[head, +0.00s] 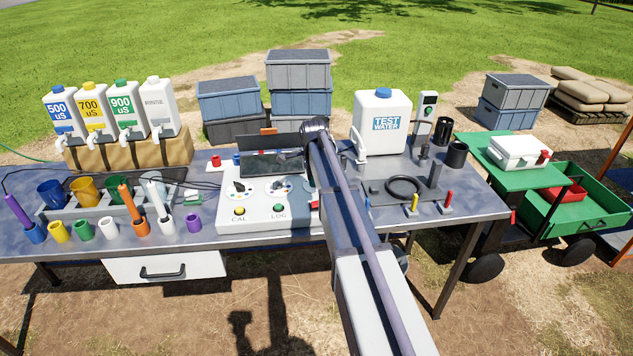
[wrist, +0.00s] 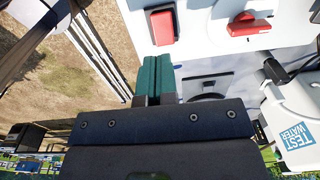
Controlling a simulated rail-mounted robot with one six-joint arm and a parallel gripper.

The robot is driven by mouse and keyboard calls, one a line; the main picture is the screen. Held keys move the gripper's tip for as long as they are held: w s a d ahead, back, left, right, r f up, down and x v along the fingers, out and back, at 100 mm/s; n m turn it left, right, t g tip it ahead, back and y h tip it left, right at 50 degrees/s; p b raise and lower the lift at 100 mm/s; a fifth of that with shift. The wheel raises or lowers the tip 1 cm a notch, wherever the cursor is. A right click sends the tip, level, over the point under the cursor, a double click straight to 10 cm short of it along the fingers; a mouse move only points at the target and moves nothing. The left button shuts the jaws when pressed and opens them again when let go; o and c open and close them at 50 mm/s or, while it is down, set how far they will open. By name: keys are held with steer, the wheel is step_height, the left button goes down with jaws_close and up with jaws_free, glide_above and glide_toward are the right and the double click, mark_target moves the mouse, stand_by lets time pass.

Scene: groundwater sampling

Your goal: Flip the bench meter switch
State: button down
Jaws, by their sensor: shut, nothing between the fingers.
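The bench meter (head: 255,216) is a white console with a dark screen, two dials and the CAL and LOG buttons, at the middle of the bench. A white panel (wrist: 202,35) fills the top of the wrist view. It carries a red rocker-like piece (wrist: 162,27) and a red lever-like handle (wrist: 248,26); I cannot tell which is the meter switch. My gripper (wrist: 156,65) is shut and empty, its teal fingertips just below the red rocker-like piece in the picture. Contact cannot be made out. In the head view my arm hides the gripper and the meter's right side.
The test water jug (head: 382,130) stands behind and right of the meter. A black ring (head: 404,187) and small coloured valves lie on the bench's right. Coloured cups and labelled bottles (head: 100,112) fill the left side. A green cart (head: 575,205) stands beyond the right end.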

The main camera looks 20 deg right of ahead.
step_height(320, 180, up, 6)
steer(key=p, duration=0.4)
steer(key=shift+a, duration=0.15)
steer(key=shift+w, duration=0.15)
steer(key=s+a+f+n+b, duration=0.1)
steer(key=s+a+n, duration=0.4)
steer(key=s, duration=0.5)
steer(key=s+a+f+n+b, duration=0.1)
steer(key=s+a+n, duration=0.5)
steer(key=s+n, duration=0.3)
steer(key=s+a+f+n+b, duration=0.1)
steer(key=s+a+n, duration=0.5)
steer(key=s, duration=0.4)
steer(key=shift+s+a+f+n, duration=0.15)
steer(key=shift+s+a+n, duration=0.15)
steer(key=shift+n, duration=0.3)
